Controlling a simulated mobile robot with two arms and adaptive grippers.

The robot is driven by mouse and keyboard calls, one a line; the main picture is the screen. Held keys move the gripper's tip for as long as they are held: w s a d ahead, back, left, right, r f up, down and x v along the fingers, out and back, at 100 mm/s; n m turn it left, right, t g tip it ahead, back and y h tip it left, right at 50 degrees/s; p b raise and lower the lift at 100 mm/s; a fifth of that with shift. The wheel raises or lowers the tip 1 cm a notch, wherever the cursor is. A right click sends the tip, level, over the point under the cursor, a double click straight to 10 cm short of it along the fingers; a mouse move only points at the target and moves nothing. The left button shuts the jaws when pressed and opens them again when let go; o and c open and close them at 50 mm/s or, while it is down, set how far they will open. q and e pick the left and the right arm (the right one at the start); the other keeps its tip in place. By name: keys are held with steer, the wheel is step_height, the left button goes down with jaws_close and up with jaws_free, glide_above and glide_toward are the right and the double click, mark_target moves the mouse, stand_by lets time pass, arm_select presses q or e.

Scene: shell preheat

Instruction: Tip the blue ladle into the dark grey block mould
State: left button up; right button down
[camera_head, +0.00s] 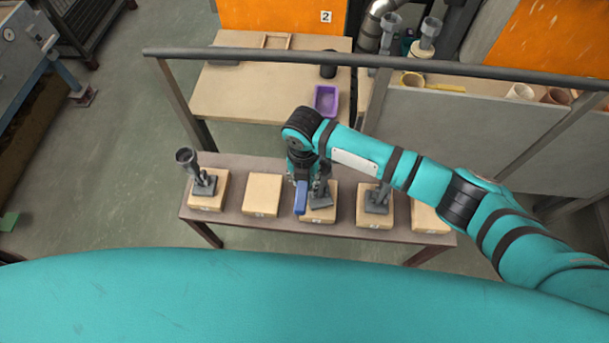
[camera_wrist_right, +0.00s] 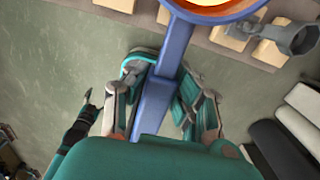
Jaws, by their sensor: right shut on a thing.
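My right gripper (camera_head: 309,182) is shut on the blue ladle (camera_head: 300,198), above the middle of the low brown bench. The right wrist view shows the ladle's blue handle (camera_wrist_right: 158,95) between my right fingers (camera_wrist_right: 163,78). Its round bowl is at the top edge, partly cut off, with bright orange-yellow inside. I cannot tell which is the block mould. A grey cup (camera_wrist_right: 288,37) shows in the wrist view. My left gripper is not in view.
The brown bench (camera_head: 232,163) carries a row of pale blocks; the second from the left (camera_head: 262,195) is bare. A metal rail (camera_head: 240,54) runs behind it. A purple tray (camera_head: 326,101) and a dark cylinder (camera_head: 328,65) stand on the table behind. The floor at left is mostly clear.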

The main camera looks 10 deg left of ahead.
steer(key=shift+w+f+b, duration=0.35)
steer(key=shift+f, duration=0.35)
steer(key=shift+s+a+f+y+b, duration=0.15)
steer(key=shift+f+y+b, duration=0.25)
steer(key=shift+y+b, duration=0.6)
steer(key=shift+s+a+f+y+b, duration=0.15)
steer(key=shift+f+y+b, duration=0.2)
steer(key=shift+y+b, duration=0.65)
steer(key=shift+y, duration=0.4)
steer(key=shift+y+b, duration=0.5)
steer(key=shift+b, duration=0.2)
steer(key=shift+b, duration=0.3)
